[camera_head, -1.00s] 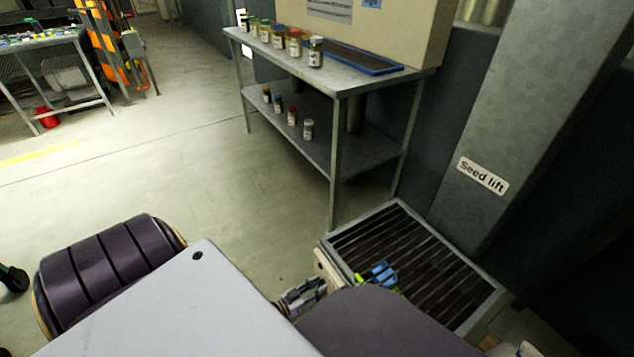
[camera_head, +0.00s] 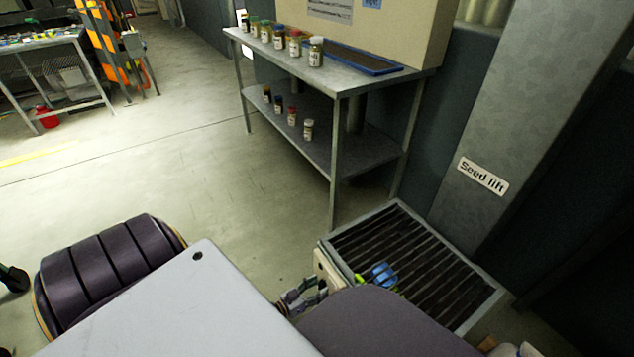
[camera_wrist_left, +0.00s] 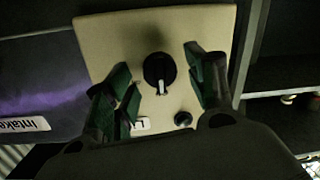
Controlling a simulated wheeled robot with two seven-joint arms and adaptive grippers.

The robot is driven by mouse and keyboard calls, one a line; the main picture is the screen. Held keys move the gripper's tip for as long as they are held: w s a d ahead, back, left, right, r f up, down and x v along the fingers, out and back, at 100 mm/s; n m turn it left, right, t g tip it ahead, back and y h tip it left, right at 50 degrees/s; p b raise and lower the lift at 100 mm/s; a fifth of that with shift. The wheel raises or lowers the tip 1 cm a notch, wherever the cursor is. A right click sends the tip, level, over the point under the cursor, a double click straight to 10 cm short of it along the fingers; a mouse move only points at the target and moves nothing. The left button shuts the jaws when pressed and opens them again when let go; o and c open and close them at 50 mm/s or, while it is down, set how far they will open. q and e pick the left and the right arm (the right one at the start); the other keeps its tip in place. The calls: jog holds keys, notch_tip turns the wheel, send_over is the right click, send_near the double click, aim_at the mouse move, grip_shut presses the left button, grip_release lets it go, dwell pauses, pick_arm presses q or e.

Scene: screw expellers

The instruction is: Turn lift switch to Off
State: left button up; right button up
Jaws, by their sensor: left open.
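The lift switch (camera_wrist_left: 158,70) is a round black knob with a white pointer, on a beige panel (camera_wrist_left: 108,38). In the left wrist view the pointer aims down towards a partly hidden label (camera_wrist_left: 141,124) that begins with "L". My left gripper (camera_wrist_left: 163,74) is open, its dark green fingers on either side of the knob with gaps between. In the head view my left gripper (camera_head: 303,294) is beside the panel's edge (camera_head: 323,265); the knob is not visible there. My right gripper is not in view.
A slatted metal grate (camera_head: 420,255) lies beside the panel, with a blue and green object (camera_head: 384,273) at its near side. A "Seed lift" sign (camera_head: 483,176) is on the grey column. A metal table (camera_head: 350,82) with jars stands behind. A smaller black knob (camera_wrist_left: 182,119) sits below the switch.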

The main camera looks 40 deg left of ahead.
pick_arm(q)
jog(key=shift+s, duration=0.1)
jog(key=v, duration=1.2)
dwell(0.4)
jog(key=shift+s, duration=0.1)
dwell(0.5)
